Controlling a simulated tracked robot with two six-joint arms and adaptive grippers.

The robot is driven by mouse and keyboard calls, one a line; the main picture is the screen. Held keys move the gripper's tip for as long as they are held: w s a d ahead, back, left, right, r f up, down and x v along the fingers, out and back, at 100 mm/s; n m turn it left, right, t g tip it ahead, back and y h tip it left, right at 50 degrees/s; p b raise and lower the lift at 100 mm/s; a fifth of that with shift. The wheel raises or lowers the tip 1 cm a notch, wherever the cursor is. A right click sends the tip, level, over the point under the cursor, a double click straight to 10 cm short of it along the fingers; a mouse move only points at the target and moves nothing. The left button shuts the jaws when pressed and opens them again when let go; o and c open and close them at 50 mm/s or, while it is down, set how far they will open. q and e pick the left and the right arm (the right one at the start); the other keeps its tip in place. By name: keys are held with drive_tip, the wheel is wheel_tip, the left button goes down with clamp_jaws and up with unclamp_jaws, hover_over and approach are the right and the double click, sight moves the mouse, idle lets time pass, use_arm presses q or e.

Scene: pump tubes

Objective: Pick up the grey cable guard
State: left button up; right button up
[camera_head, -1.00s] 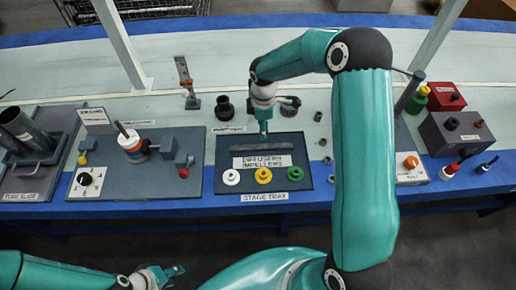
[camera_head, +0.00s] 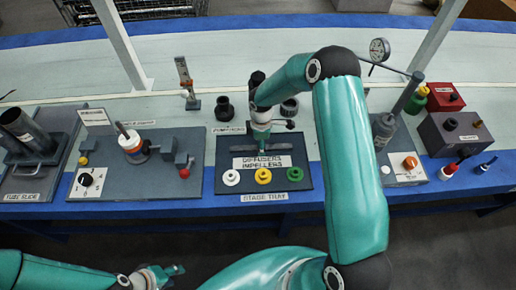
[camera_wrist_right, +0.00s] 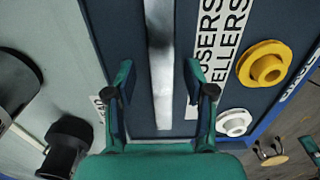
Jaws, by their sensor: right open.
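The grey cable guard looks to be the long, thin grey strip (camera_wrist_right: 161,70) running between the fingers of my right gripper (camera_wrist_right: 160,92) in the right wrist view. In the head view the strip (camera_head: 284,147) lies across the back of the dark stage tray (camera_head: 222,170), partly hidden by the gripper. My right gripper (camera_head: 262,151) points down over the tray, open, with one finger on each side of the strip. Whether a finger touches it I cannot tell. My left gripper (camera_head: 172,271) is low in the head view, away from the table; its jaw opening is unclear.
White (camera_head: 231,177), yellow (camera_head: 263,176) and green (camera_head: 295,174) round parts sit along the tray's front, beside a label plate (camera_head: 262,162). Black round parts (camera_head: 224,108) stand behind the tray.

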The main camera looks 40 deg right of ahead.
clamp_jaws()
drive_tip(key=shift+r, duration=0.1)
